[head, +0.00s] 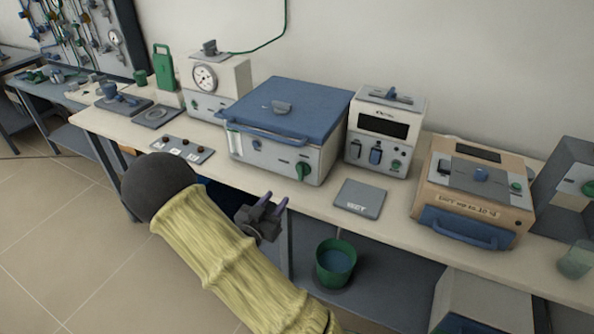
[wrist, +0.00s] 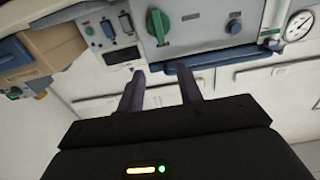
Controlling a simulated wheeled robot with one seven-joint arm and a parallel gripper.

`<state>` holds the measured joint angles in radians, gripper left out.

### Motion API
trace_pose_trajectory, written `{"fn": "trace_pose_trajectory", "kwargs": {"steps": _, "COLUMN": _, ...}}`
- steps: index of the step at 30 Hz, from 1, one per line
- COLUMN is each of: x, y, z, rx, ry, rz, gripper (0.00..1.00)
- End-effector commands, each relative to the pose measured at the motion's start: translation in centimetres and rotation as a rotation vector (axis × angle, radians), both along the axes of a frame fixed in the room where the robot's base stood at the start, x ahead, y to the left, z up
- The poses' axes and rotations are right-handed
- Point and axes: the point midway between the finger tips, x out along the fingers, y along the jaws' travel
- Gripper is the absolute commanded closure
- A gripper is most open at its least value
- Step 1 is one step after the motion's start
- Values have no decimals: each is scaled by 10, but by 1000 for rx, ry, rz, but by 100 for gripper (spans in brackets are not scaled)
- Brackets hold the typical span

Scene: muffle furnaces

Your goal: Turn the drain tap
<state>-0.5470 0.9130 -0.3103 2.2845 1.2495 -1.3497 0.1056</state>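The blue-lidded bath (head: 300,105) stands on the bench, with a green tap-like knob (head: 303,172) low on the right of its front. I take this knob for the drain tap, though no readable label confirms it. It also shows in the wrist view (wrist: 158,24), beyond the fingertips and slightly left of the gap between them. My gripper (head: 275,200) is in front of the bench, below and to the left of the knob, apart from it. In the wrist view my gripper (wrist: 162,72) has its two fingers spread, with nothing between them.
A green bucket (head: 335,262) stands on the lower shelf under the bench. A grey pad (head: 360,198) lies right of the bath, before a white instrument (head: 385,130). A tan furnace (head: 472,190) stands further right. A switch strip (head: 181,150) lies left.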

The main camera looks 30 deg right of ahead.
Motion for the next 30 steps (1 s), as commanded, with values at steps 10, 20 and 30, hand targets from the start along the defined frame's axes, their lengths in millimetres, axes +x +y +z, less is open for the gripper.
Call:
{"fn": "trace_pose_trajectory", "kwargs": {"steps": 10, "x": 38, "y": -48, "z": 1, "rx": 0, "ry": -1, "rz": 1, "gripper": 65}}
{"fn": "trace_pose_trajectory", "kwargs": {"steps": 20, "x": 74, "y": -94, "z": 1, "rx": -1, "ry": -1, "rz": 1, "gripper": 65}}
{"fn": "trace_pose_trajectory", "kwargs": {"steps": 30, "x": 90, "y": -114, "z": 0, "rx": 1, "ry": 0, "rz": 3, "gripper": 65}}
